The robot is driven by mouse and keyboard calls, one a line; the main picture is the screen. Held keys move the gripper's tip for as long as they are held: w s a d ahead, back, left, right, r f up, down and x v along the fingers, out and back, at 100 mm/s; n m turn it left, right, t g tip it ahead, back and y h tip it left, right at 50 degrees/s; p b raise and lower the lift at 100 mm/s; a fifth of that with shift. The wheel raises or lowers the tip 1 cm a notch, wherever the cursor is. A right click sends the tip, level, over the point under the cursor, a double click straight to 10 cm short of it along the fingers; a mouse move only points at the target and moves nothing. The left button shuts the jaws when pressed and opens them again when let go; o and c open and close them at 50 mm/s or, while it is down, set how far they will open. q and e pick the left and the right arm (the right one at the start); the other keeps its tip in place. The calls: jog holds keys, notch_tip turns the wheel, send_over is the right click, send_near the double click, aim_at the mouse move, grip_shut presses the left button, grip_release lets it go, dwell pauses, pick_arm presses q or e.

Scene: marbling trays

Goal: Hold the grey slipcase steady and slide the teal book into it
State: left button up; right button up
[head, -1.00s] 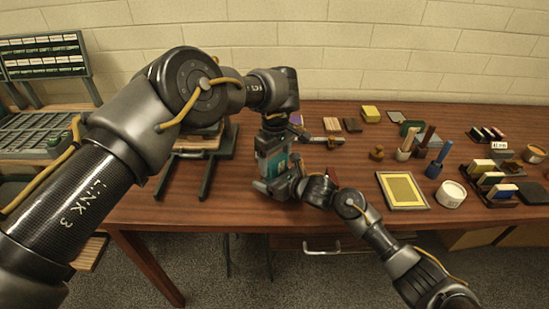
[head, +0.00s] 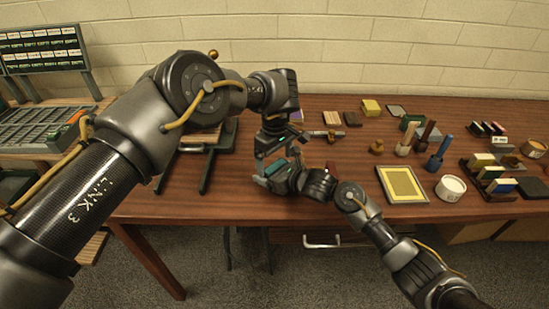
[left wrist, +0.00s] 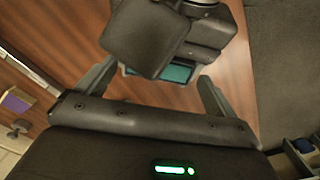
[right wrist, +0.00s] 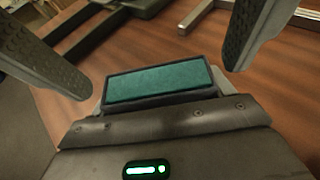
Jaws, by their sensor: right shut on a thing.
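The teal book (right wrist: 157,82) sits inside the dark grey slipcase (right wrist: 160,104), only its teal end face showing at the mouth in the right wrist view. That face also shows partly in the left wrist view (left wrist: 176,74). My right gripper (head: 268,174) is shut on the slipcase, low over the front of the table; its fingertips are mostly hidden. My left gripper (head: 281,156) is open just above the slipcase mouth, its padded fingers apart on either side and nothing between them. Most of the slipcase is hidden in the head view.
A yellow-topped tray (head: 403,185), a white tub (head: 450,188) and a rack of small blocks (head: 490,180) are to the right. A dark-legged stand (head: 211,165) is close on the left. A type case (head: 40,130) is far left.

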aim_at(275, 166)
pick_arm(q)
notch_tip(275, 166, up, 12)
dwell(0.7)
dwell(0.4)
pick_arm(e)
jog(key=o, duration=1.1)
jog(key=shift+c, duration=0.2)
